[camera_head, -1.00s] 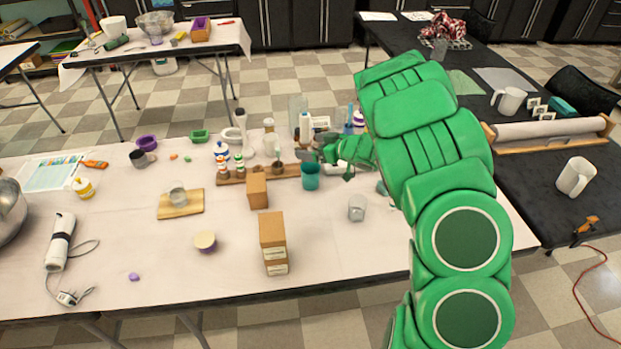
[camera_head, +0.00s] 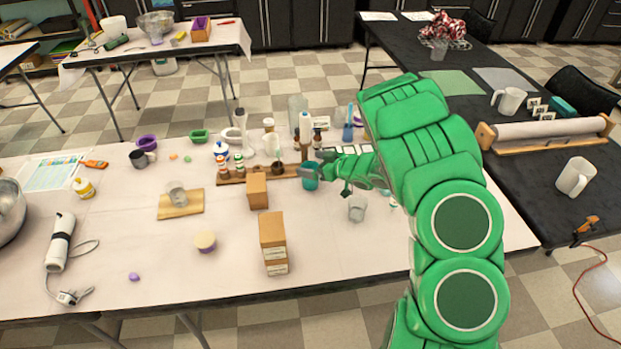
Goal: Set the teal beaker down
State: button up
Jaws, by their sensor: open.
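The teal beaker (camera_head: 310,182) stands upright on the white-topped table, just right of the wooden bottle rack. My green arm reaches in from the right. My gripper (camera_head: 317,163) is open at the beaker's upper part. One grey finger overlaps the beaker's rim in the picture, and the other is above and to the right. I cannot tell whether a finger touches the beaker. The fingers hide part of its rim.
A clear beaker (camera_head: 356,208) stands close below my gripper. A brown box (camera_head: 257,190) and stacked boxes (camera_head: 273,243) stand left and in front. The wooden rack (camera_head: 232,177) and several bottles are behind. The table's front centre-right is clear.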

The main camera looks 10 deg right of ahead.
jog(key=shift+f, duration=1.65)
jog(key=shift+r+x, duration=0.2)
jog(key=shift+x, duration=1.25)
jog(key=shift+w, duration=0.1)
jog(key=shift+c, duration=0.4)
jog(key=c, duration=1)
jog(key=shift+r, duration=0.15)
